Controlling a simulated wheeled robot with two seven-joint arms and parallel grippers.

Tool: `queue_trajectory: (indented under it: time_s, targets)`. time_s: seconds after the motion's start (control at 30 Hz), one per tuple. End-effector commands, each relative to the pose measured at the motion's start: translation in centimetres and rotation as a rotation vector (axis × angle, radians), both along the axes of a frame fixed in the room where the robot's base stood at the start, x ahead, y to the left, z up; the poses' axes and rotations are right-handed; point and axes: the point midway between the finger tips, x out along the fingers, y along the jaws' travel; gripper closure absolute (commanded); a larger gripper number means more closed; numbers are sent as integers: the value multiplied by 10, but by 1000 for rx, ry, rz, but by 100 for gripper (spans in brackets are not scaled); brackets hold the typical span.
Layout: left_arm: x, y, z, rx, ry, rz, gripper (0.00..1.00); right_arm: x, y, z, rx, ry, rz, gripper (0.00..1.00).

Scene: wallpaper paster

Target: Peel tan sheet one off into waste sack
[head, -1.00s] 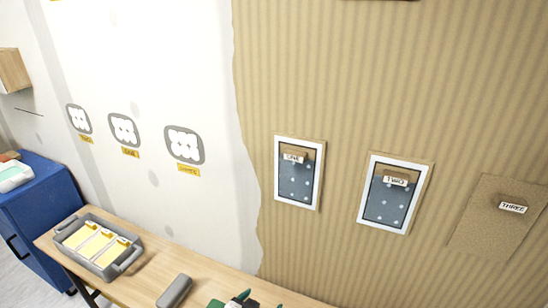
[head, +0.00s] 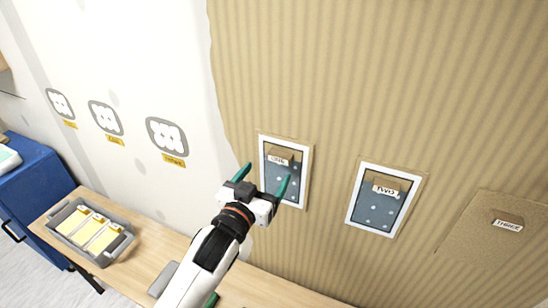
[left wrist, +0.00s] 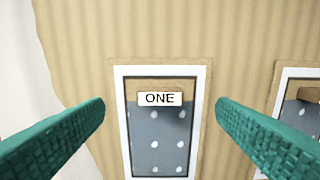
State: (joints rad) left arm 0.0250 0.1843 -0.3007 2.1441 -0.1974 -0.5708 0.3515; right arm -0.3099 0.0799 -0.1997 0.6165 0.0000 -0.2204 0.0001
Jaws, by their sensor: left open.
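Panel one (head: 270,185) on the wall has a white border and a grey-blue dotted face. A tan tab (left wrist: 185,88) with a white label reading ONE (left wrist: 160,98) sits at its top; no larger tan sheet shows over the dots. My left gripper (head: 263,178), with teal fingers, is open and empty in front of panel one. In the left wrist view the fingers stand on either side of the label, apart from it. I see no waste sack. My right gripper is not identifiable in these frames.
Panel two (head: 364,209) and a plain tan sheet labelled THREE (head: 490,240) are to the right. A grey tray (head: 128,244) with yellow pieces stands on the wooden table (head: 150,255). A grey block (head: 160,279) lies nearer. A blue cabinet (head: 40,195) is at the left.

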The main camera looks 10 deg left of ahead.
Motion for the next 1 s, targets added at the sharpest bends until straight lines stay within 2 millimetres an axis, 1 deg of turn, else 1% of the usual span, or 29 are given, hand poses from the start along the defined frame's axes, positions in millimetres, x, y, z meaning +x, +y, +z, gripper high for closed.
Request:
queue_trajectory:
  time_s: [0.03,0.1,0.2,0.33,0.5,0.8,0.87,1.0]
  targets:
    - [11,-2,4,0,-1,0,20,0,0,6,0,1,0,64]
    - [24,-5,4,0,-1,0,20,0,0,10,0,0,0,64]
    - [41,-8,3,1,0,1,20,4,0,14,0,-5,1,64]
    - [58,-11,2,0,0,1,20,10,0,19,1,-14,1,64]
    - [69,-14,1,0,0,0,20,12,1,21,1,-16,1,64]
    - [71,-14,0,0,1,0,20,11,1,21,1,-16,1,64]
    - [70,-14,0,0,0,0,28,11,1,21,1,-16,1,64]
    - [70,-14,0,0,0,0,51,11,1,21,1,-16,1,64]
